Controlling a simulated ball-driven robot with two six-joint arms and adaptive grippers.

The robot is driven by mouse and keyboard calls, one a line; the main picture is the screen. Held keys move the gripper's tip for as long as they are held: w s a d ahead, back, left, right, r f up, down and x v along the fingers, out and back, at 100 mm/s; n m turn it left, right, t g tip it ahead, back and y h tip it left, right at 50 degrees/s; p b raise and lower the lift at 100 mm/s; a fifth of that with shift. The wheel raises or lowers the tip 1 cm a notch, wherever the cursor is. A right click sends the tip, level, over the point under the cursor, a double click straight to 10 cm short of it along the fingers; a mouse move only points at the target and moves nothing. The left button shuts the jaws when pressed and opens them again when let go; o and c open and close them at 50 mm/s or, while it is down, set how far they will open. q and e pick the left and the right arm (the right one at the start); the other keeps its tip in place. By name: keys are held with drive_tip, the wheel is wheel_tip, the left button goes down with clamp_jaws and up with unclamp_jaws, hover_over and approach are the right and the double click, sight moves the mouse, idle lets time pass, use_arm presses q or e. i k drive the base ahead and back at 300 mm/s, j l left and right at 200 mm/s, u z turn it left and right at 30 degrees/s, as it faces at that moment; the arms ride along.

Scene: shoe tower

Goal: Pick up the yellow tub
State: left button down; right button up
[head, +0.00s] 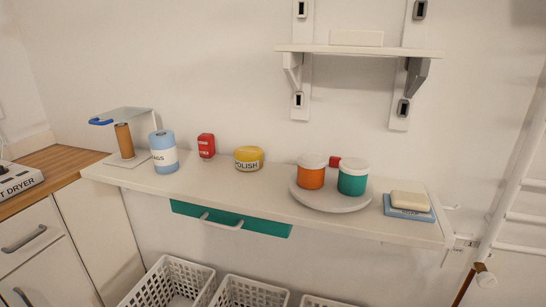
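The yellow tub (249,158) is a short round tub with a yellow lid and a label reading "POLISH". It stands upright on the white shelf (270,203), near the wall and left of the middle. Nothing covers it, and there is bare shelf in front of it. Neither of my grippers shows in the head view.
Left of the tub stand a red container (206,146) and a blue cylinder (163,152). To its right a round tray (330,204) holds an orange jar (311,174) and a green jar (352,178). A small wall shelf (358,50) hangs above right.

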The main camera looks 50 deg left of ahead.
sight(248, 159)
drive_tip(key=u, duration=1.7)
